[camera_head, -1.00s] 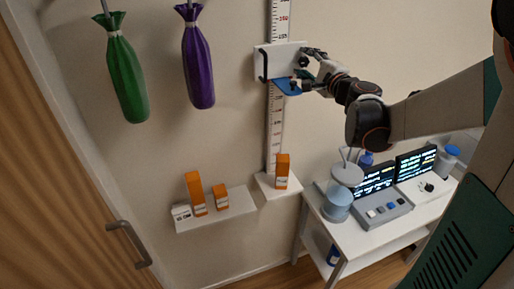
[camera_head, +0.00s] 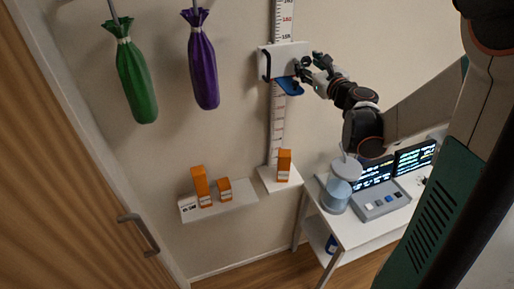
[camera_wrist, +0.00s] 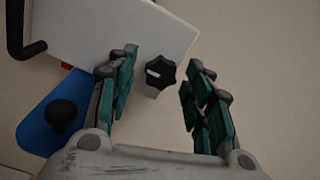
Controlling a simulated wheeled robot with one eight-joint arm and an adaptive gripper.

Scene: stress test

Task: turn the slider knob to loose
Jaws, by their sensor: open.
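The slider is a white block (camera_head: 283,58) on a vertical scale strip on the wall. Its black lobed knob (camera_wrist: 160,73), with a pale mark on it, sits near the block's edge in the wrist view. My gripper (camera_head: 308,69) is at the block's right side. In the wrist view my gripper (camera_wrist: 160,88) is open, with one teal-padded finger on each side of the knob. In the head view the fingers largely hide the knob.
A blue plate (camera_wrist: 45,115) with a black round knob (camera_wrist: 61,114) lies below the block, close to my left finger. A black hooked bar (camera_wrist: 15,30) is at the block's left. Below stand a shelf (camera_head: 235,207) with orange boxes and a desk (camera_head: 350,232) with equipment.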

